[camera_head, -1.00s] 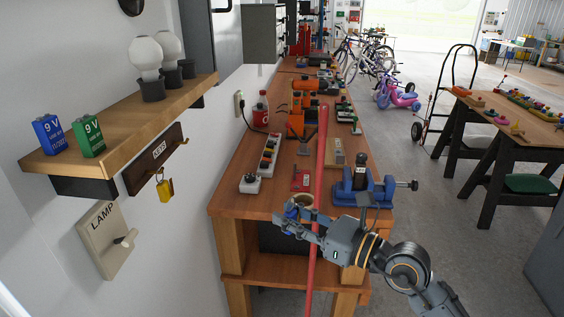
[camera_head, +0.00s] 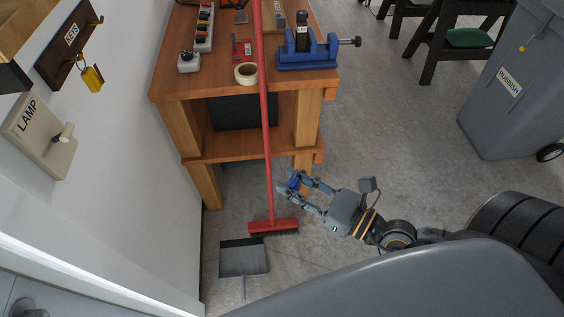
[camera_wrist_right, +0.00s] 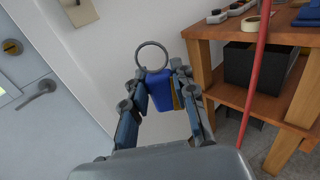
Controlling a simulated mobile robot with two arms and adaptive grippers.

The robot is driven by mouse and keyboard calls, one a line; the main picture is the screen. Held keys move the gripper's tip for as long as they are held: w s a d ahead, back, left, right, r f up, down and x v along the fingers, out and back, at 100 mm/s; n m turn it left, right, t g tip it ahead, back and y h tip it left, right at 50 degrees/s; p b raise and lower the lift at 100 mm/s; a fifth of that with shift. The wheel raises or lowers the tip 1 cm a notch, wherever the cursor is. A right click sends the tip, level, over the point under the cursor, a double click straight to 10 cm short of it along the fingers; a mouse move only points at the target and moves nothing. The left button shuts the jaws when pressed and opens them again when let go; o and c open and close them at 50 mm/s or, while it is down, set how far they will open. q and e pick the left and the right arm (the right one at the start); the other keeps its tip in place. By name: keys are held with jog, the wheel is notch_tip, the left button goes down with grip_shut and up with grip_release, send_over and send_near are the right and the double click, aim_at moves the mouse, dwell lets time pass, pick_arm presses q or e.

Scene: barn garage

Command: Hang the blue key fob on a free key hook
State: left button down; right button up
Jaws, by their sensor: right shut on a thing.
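My right gripper (camera_head: 291,187) is shut on the blue key fob (camera_wrist_right: 159,90). In the right wrist view the fob sits between the fingers with its metal ring (camera_wrist_right: 152,57) standing up beyond the fingertips. In the head view the gripper is low, in front of the workbench, to the right of the wall and well apart from the key rack. The key rack (camera_head: 62,52), marked KEYS, is on the left wall. A yellow fob (camera_head: 92,78) hangs from one of its hooks. Another hook (camera_head: 97,20) at the rack's far end is empty. My left gripper is not in view.
A red broom (camera_head: 266,150) leans against the workbench (camera_head: 180,87), close to my right gripper. A dustpan (camera_head: 243,262) is on the floor. The lamp switch plate (camera_head: 40,135) is below the rack. A rubbish bin (camera_head: 510,110) stands at right.

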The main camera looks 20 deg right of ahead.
jog(key=shift+w+d+r+m+t+h, duration=0.1)
jog(key=shift+w+r+m+t+h, duration=0.15)
jog(key=shift+m+t+h, duration=0.5)
jog(key=shift+w+d+r+m+t+h, duration=0.15)
jog(key=shift+w+r+m+t+h, duration=0.1)
jog(key=shift+m+h, duration=0.4)
jog(key=shift+w+d+r+m+t+h, duration=0.1)
jog(key=shift+w+r+m+h, duration=0.15)
jog(key=shift+h, duration=0.75)
jog(key=shift+w+d+r+m+t+h, duration=0.1)
jog(key=shift+d+r+m+t+h, duration=0.1)
jog(key=shift+m+h, duration=0.5)
jog(key=shift+w+d+r+m+h, duration=0.15)
jog(key=shift+w+d+m+h, duration=0.2)
jog(key=shift+h, duration=0.4)
jog(key=shift+d+r+m+h, duration=0.15)
jog(key=shift+m+h, duration=0.25)
jog(key=shift+h, duration=0.35)
